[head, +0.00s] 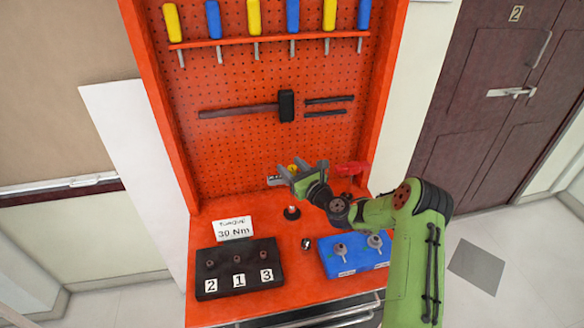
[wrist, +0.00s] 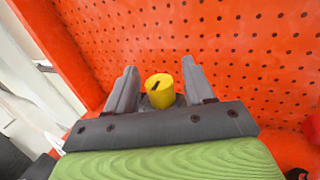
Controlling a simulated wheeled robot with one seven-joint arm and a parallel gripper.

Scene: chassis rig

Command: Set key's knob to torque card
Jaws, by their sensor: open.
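The yellow knob (wrist: 160,92) has a short black pointer mark on its top. It sits between the two grey fingers of my gripper (wrist: 158,72) in the wrist view. The fingers are apart, and I cannot tell whether either touches it. In the head view my gripper (head: 304,168) is over the back of the orange bench, and only a little of the yellow knob (head: 292,168) shows behind it. The rest of the key is mostly hidden by the gripper. The white torque card (head: 234,228) reads "TORQUE 30 Nm" and stands at the left of the bench.
A black block (head: 220,289) with sockets labelled 2, 1, 3 is at front left. A blue tray (head: 338,263) with grey pieces lies at front right. A red object (head: 352,168) is right of my gripper. The orange pegboard (head: 235,160) with hanging tools rises behind.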

